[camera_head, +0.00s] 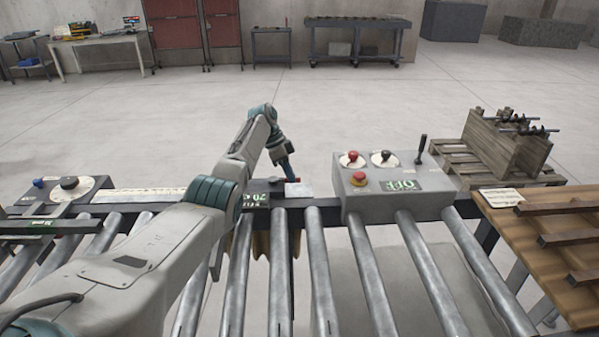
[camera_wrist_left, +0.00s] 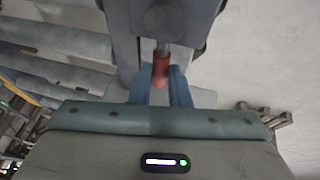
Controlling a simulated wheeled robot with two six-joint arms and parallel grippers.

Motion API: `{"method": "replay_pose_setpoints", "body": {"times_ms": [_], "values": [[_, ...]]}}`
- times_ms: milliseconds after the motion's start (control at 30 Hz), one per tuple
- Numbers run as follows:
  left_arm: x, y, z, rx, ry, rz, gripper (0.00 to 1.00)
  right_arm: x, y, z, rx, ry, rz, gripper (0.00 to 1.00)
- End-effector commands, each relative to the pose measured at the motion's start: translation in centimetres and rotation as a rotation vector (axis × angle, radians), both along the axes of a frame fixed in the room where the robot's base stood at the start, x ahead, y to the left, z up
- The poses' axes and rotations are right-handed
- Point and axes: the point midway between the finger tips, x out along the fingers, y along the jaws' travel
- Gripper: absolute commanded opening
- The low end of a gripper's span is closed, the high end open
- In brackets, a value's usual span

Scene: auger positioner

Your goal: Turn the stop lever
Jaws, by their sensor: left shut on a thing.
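The stop lever has a red grip on a thin metal rod, which shows in the left wrist view (camera_wrist_left: 160,68). In the head view a small red part of the lever (camera_head: 293,180) shows at the roller conveyor's far edge. My left gripper (camera_head: 288,176) reaches it from above. Its two blue fingers, also in the left wrist view (camera_wrist_left: 161,88), stand on either side of the red grip and are shut on it. The lever's base is partly hidden in the head view. My right gripper is not in view.
A grey control box (camera_head: 395,187) with knobs, a red button and a black upright lever (camera_head: 421,148) stands right of the gripper. A dial panel (camera_head: 68,186) is at the left. Conveyor rollers (camera_head: 320,270) fill the front. A wooden crate (camera_head: 508,145) sits on a pallet behind right.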

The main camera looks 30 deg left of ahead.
Motion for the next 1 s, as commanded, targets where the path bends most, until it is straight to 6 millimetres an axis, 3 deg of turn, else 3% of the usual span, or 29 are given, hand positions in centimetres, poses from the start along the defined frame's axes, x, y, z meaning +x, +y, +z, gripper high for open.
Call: {"method": "replay_pose_setpoints", "body": {"times_ms": [500,533,633,1000], "values": [[-0.38,0.38,-0.13,0.0,0.003,-0.016,0.0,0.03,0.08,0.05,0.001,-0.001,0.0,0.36],[-0.39,0.37,-0.14,-0.001,0.004,-0.015,0.2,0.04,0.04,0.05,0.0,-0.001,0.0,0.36],[-0.36,0.38,-0.12,0.0,0.003,-0.015,0.38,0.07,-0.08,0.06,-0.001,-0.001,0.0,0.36],[-0.29,0.71,0.44,0.0,-0.001,-0.013,0.38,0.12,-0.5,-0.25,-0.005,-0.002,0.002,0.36]]}}
